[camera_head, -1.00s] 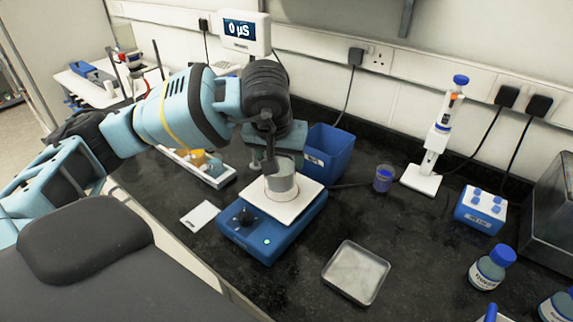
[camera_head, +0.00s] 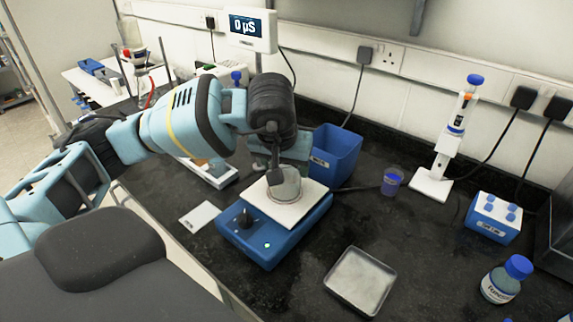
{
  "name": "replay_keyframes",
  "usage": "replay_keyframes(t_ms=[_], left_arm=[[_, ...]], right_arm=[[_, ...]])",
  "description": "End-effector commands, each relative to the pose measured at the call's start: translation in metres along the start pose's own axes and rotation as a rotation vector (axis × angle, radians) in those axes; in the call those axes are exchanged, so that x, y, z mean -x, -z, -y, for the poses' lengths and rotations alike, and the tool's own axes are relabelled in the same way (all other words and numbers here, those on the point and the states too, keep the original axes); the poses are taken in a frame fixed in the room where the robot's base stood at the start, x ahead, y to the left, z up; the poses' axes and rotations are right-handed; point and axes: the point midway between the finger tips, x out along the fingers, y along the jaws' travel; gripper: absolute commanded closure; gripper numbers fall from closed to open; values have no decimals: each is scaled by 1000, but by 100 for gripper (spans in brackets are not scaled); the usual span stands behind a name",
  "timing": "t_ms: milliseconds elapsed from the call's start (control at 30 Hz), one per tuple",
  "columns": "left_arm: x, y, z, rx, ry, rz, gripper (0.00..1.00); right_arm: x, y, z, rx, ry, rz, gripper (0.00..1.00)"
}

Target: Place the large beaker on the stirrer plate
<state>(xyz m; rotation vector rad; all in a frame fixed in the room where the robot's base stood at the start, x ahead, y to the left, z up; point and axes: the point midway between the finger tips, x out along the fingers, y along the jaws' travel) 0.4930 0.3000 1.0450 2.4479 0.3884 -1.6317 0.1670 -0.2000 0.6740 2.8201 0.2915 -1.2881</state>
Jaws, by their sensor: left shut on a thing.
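The large beaker (camera_head: 289,184) is a clear glass vessel, upright over the white top plate of the blue stirrer (camera_head: 278,225). It appears to rest on the plate, though its base edge is partly hard to make out. My right gripper is not in view.
A blue open bin (camera_head: 333,152) stands right behind the stirrer. A small beaker of blue liquid (camera_head: 391,182), a pipette on a stand (camera_head: 433,182) and a blue tube rack (camera_head: 493,218) are to the right. A shallow metal tray (camera_head: 360,281) lies in front.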

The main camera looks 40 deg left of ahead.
Motion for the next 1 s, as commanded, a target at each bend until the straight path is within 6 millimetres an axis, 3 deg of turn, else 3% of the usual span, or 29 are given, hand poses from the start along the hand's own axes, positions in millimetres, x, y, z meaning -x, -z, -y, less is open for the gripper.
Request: replay_keyframes(t_ms=[133,167,300,700,1000], left_arm=[[-4,-2,0,0,0,0,67],[-4,-2,0,0,0,1,34],[-3,-1,0,0,0,0,16],[5,1,0,0,-1,-3,16],[58,1,-1,-1,-4,-5,16]], right_arm=[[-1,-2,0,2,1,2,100],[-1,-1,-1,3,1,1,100],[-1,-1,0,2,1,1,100],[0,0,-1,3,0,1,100],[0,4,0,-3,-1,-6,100]])
